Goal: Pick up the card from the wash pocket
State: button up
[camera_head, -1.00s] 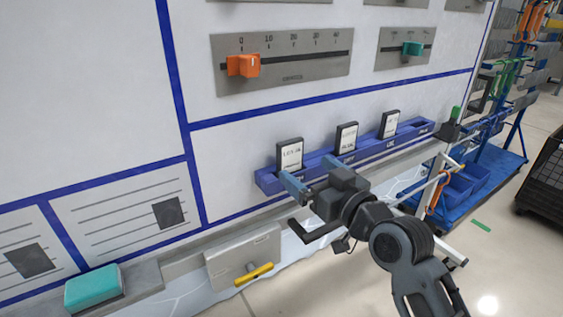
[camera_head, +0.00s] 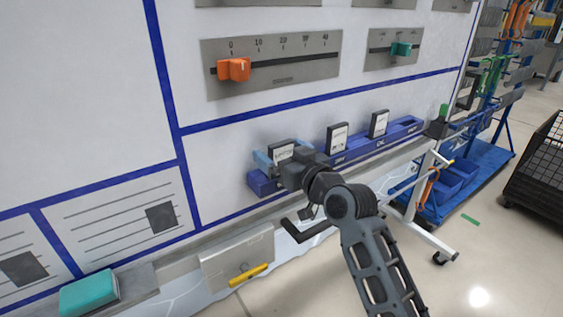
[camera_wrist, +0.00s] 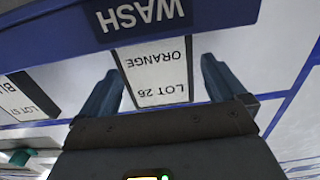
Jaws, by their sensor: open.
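The wash card (camera_head: 281,150) stands upright in the leftmost pocket of a blue rack on the white board. In the wrist view the card (camera_wrist: 156,72) reads "LOT 26 ORANGE" and sits in the pocket labelled WASH (camera_wrist: 140,18), seen upside down. My gripper (camera_head: 273,159) is open, with its blue fingers on either side of the card. The lower part of the card is hidden by the pocket.
Two more cards stand in the rack, a middle one (camera_head: 337,138) and a right one (camera_head: 379,124). An orange slider (camera_head: 234,69) is on the board above. A teal block (camera_head: 88,291) and a plate with a yellow handle (camera_head: 247,275) are below left.

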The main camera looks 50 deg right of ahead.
jog(key=c, duration=1.1)
jog(key=shift+o, duration=0.2)
